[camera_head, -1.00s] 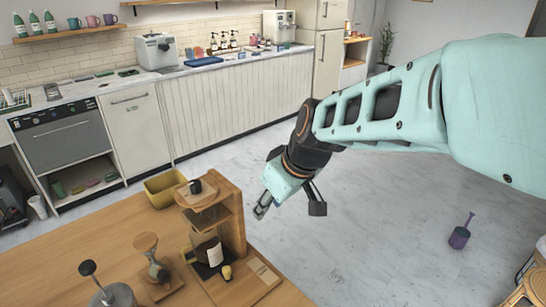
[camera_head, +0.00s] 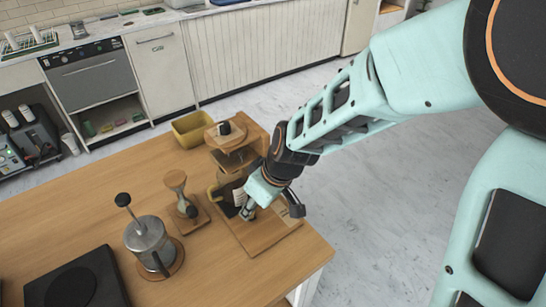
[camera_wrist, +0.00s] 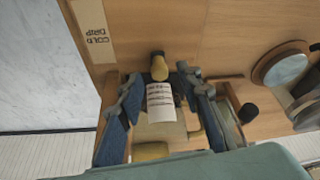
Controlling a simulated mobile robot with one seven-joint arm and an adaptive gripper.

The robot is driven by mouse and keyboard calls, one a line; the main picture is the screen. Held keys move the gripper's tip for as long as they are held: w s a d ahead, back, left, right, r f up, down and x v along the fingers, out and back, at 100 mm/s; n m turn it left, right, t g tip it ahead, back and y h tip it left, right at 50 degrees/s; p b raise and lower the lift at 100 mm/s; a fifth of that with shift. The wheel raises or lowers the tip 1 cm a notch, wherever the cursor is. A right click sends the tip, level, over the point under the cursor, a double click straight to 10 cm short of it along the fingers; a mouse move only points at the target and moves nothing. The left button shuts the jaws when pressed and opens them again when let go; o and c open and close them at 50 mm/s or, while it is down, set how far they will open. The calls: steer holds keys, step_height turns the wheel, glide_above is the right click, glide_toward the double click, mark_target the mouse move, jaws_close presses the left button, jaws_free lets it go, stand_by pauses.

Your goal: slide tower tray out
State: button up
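The wooden drip tower (camera_head: 257,136) stands near the right edge of the table, with a flat base board (camera_head: 258,240) in front. A glass carafe with a white label (camera_wrist: 160,100) stands low in the tower. I cannot tell a separate tray from the base board. A "cold drip" plate (camera_wrist: 92,30) lies on the board in the wrist view. My gripper (camera_head: 247,210) is low at the tower's front. In the wrist view its open fingers (camera_wrist: 163,95) are on both sides of the carafe; contact is unclear.
A wooden hourglass-shaped stand (camera_head: 182,195) is left of the tower, and a metal French press (camera_head: 149,240) is farther left. A black scale-like plate (camera_head: 76,285) lies at front left. A yellow bin (camera_head: 192,128) is behind. Open floor lies to the right.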

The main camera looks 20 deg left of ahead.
steer(key=shift+x, duration=1.2)
jaws_close()
